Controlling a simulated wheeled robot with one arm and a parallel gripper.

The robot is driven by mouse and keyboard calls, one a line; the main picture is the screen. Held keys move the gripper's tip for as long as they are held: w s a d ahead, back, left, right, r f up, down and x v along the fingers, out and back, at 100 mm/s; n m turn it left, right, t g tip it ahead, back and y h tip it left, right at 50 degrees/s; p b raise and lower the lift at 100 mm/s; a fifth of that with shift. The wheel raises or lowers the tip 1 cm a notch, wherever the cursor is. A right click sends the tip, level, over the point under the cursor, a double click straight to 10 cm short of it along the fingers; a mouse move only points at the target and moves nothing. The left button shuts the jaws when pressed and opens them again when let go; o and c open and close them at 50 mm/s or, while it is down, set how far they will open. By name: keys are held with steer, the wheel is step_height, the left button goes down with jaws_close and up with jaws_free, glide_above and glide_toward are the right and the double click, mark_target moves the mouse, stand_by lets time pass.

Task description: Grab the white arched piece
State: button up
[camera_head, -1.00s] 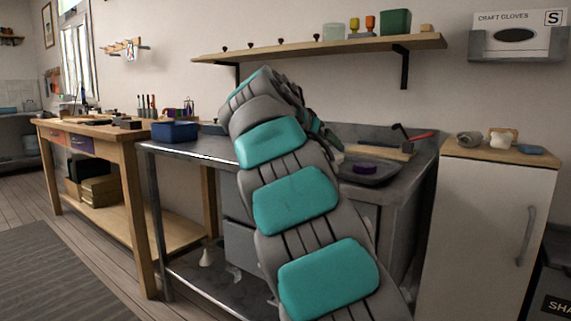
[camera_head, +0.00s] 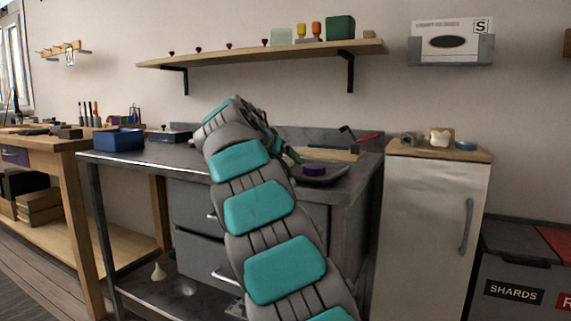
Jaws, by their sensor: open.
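A small white piece (camera_head: 440,138) with a lobed, arch-like outline stands on the wooden top of the white cabinet, right of centre. It looks like the white arched piece, though it is small in this view. My arm rises from the bottom centre and bends over the metal workbench. My gripper (camera_head: 290,154) shows only in part at the arm's far end, beyond the last links, over the bench. It is open, well to the left of the white piece and apart from it.
On the cabinet top (camera_head: 472,154), a grey roll (camera_head: 411,138) stands left of the white piece and a blue object (camera_head: 465,146) right of it. The metal workbench (camera_head: 130,160) holds a dark tray (camera_head: 325,174) with a purple item. A wall shelf (camera_head: 260,53) hangs above.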

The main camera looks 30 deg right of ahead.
steer(key=shift+c, duration=0.3)
jaws_close()
stand_by(0.4)
